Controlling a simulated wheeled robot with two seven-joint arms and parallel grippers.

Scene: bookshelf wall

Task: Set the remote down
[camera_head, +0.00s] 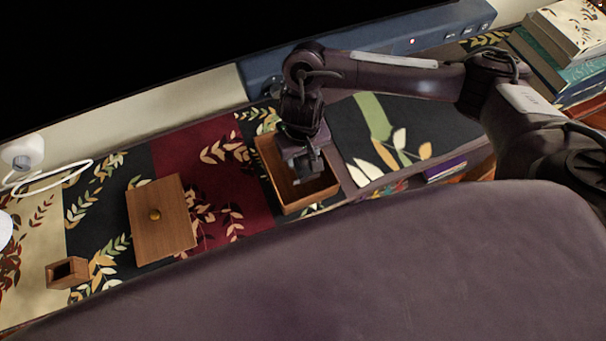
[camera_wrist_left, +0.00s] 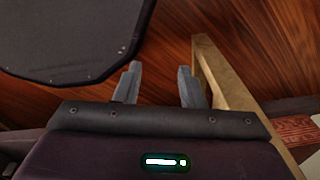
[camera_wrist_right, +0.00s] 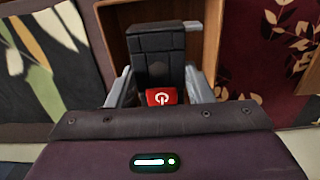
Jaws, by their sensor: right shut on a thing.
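The remote (camera_wrist_right: 160,50) is black with a red power button end, seen in the right wrist view. My right gripper (camera_wrist_right: 155,92) is shut on it, with one finger on each side. In the head view my right gripper (camera_head: 306,170) is over the open wooden box (camera_head: 292,207), and the remote is hard to make out there. The box wall also shows behind the remote in the right wrist view (camera_wrist_right: 212,30). Whether the remote touches the box floor I cannot tell. My left gripper (camera_wrist_left: 160,85) is open and empty, and shows only in the left wrist view.
A wooden lid with a knob (camera_head: 160,232) lies left of the box on the leaf-patterned runner. A small wooden holder (camera_head: 67,272) stands further left. A blue-grey bar (camera_head: 370,52) runs along the back. Books (camera_head: 565,55) are stacked at the right.

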